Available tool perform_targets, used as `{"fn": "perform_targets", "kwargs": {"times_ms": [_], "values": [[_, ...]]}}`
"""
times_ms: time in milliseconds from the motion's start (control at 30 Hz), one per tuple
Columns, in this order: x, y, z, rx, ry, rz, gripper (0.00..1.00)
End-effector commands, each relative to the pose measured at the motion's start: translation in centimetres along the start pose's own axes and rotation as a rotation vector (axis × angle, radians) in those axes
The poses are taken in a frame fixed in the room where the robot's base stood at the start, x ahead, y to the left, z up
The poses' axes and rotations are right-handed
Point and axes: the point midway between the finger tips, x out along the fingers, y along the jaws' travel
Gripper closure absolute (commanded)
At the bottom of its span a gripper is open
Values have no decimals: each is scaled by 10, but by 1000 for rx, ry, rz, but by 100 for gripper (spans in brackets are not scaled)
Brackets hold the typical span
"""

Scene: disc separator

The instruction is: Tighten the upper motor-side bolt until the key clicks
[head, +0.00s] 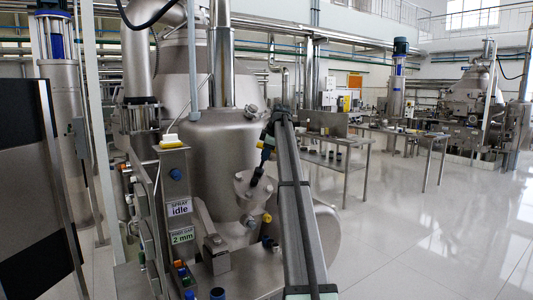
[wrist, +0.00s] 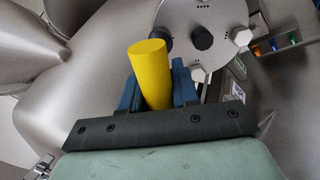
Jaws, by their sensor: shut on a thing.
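My gripper (wrist: 157,85) is shut on a yellow cylinder (wrist: 152,65), its blue fingers on either side. It looks like the key's handle, but I cannot tell for sure. In the wrist view the round steel flange (wrist: 222,18) lies beyond the fingers, with a dark round piece (wrist: 202,38) near its middle and pale hex bolt heads (wrist: 242,37) (wrist: 197,73) at its rim. In the head view my gripper (head: 264,152) is close to the flange (head: 242,186), with a dark piece between them. I cannot tell which bolt is the upper motor-side one, or whether the key is on it.
The steel separator body (head: 205,135) stands behind the flange. Coloured caps (head: 183,275) sit low in front. A steel table (head: 375,130) and open floor lie to the right.

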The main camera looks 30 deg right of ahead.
Motion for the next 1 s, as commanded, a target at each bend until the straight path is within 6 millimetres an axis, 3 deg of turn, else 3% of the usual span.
{"fn": "perform_targets", "kwargs": {"times_ms": [367, 767, 1000], "values": [[0, 0, 0, 24, 0, 0, 100], [2, 0, 0, 407, 0, 0, 100], [-7, 0, 0, 395, 1, 1, 100]]}}
